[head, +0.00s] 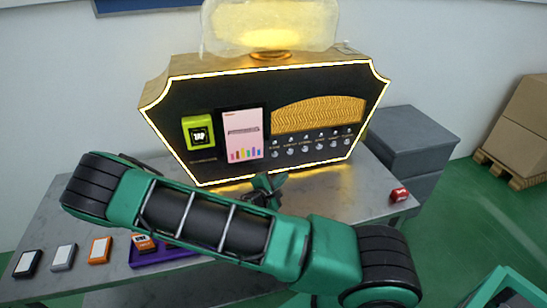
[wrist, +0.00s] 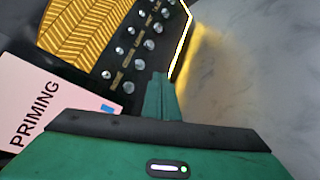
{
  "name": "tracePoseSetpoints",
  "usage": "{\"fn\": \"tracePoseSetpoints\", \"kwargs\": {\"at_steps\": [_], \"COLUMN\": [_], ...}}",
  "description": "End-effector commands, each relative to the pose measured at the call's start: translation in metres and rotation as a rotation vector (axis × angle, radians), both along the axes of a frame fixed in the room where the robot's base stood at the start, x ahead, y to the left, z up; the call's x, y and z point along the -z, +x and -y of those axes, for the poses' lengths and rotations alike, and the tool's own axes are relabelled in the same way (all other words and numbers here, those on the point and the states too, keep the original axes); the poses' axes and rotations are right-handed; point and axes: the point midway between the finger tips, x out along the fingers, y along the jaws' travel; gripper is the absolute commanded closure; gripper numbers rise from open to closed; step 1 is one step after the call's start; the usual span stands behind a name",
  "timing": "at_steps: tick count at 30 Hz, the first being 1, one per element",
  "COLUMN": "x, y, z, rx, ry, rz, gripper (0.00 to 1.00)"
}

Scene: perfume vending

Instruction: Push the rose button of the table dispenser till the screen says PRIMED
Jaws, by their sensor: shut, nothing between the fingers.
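The table dispenser (head: 215,98) is a black and gold cabinet with a glowing edge. Its pink screen (head: 242,134) shows in the wrist view (wrist: 35,110) and reads PRIMING. A row of round silver buttons (head: 305,148) sits right of the screen; it also shows in the wrist view (wrist: 138,65). The button labels are too small to read, so I cannot tell which is rose. My gripper (head: 265,182) is shut and empty, low in front of the panel. In the wrist view its fingertips (wrist: 158,78) are beside the near buttons; I cannot tell whether they touch one.
A lime card reader (head: 199,134) is left of the screen. Several small cards or boxes (head: 63,256) lie on the grey table's left side, near a purple tray (head: 160,254). A red item (head: 399,195) lies at the right. Grey drawers (head: 410,140) stand beyond.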

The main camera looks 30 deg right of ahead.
Motion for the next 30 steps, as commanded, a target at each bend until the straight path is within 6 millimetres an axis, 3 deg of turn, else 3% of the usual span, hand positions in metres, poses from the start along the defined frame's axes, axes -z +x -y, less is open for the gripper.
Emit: {"fn": "tracePoseSetpoints", "kwargs": {"at_steps": [5,21,30], "x": [0.0,0.0,0.0], "y": [0.005,0.066,0.083], "z": [0.002,0.02,0.025], "rx": [0.002,0.003,0.003], "ry": [0.001,0.002,0.001], "rz": [0.001,0.002,0.001], "gripper": [1.0,1.0,1.0]}}
